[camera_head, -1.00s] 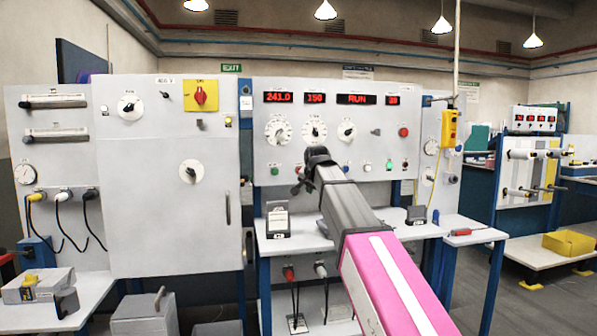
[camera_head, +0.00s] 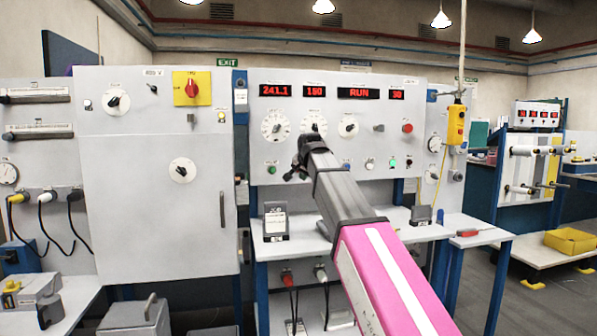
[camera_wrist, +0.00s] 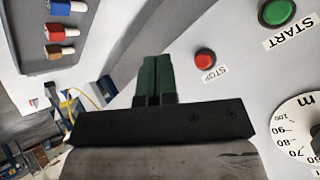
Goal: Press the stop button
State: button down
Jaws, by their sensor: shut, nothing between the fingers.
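The red stop button (camera_wrist: 205,58), labelled STOP, sits on the pale panel in the wrist view. A green START button (camera_wrist: 277,12) is up and to its right; a green button also shows in the head view (camera_head: 272,169). My gripper (camera_wrist: 156,58) has its dark green fingers together and empty. The fingertips lie left of the stop button in the wrist picture, with no visible contact; the depth gap is hard to judge. In the head view my gripper (camera_head: 297,168) is in front of the panel's lower row of controls, and I cannot make out the stop button there.
The panel (camera_head: 340,118) carries dials, red displays reading RUN, and another red button (camera_head: 407,128) at upper right. A numbered dial (camera_wrist: 305,125) is close by in the wrist view. Below the panel a shelf (camera_head: 330,228) holds a small stand (camera_head: 275,222).

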jog(key=w+a, duration=0.2)
jog(key=w, duration=0.5)
jog(key=shift+w, duration=0.4)
jog(key=shift+w+a, duration=0.1)
jog(key=shift+a, duration=0.05)
dwell(1.6)
jog(key=shift+w, duration=0.3)
jog(key=shift+w+a, duration=0.2)
jog(key=shift+w, duration=0.25)
dwell(0.8)
jog(key=shift+s, duration=0.1)
jog(key=shift+s+d, duration=0.25)
jog(key=shift+s, duration=0.5)
jog(key=shift+s, duration=0.1)
jog(key=shift+s+d, duration=0.25)
jog(key=shift+s, duration=0.5)
jog(key=shift+s+d, duration=0.2)
jog(key=shift+s, duration=0.6)
jog(key=shift+s+d, duration=0.25)
jog(key=shift+s, duration=0.5)
dwell(0.4)
